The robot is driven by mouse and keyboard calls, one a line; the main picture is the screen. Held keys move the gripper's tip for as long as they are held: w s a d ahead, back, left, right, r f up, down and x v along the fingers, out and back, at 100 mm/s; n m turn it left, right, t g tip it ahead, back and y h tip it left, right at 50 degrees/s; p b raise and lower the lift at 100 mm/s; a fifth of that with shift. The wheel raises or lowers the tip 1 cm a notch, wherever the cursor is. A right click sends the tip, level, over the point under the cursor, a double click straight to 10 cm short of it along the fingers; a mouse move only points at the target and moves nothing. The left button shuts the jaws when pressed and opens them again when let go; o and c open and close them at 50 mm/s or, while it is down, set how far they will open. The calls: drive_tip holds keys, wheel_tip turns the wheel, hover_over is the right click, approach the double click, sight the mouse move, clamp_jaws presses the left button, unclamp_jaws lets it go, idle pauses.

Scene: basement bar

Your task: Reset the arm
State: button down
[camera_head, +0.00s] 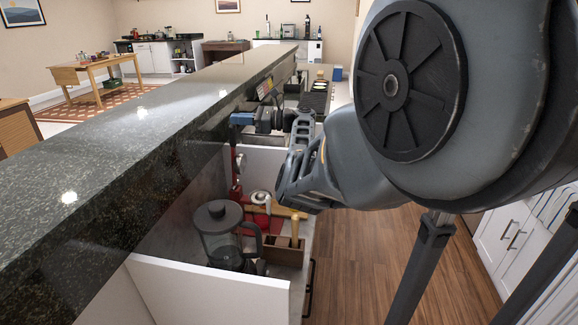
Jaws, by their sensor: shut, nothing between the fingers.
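Part of the wrist is hidden behind the nearer arm links.
The long speckled counter (130,140) borders the left. Wooden floor (350,260) lies open on the right, before white cabinets (500,240).

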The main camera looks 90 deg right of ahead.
drive_tip(key=s+b, duration=0.1)
drive_tip(key=s, duration=0.6)
drive_tip(key=shift+s+a, duration=0.2)
drive_tip(key=shift+a, duration=0.15)
drive_tip(key=shift+w, duration=0.1)
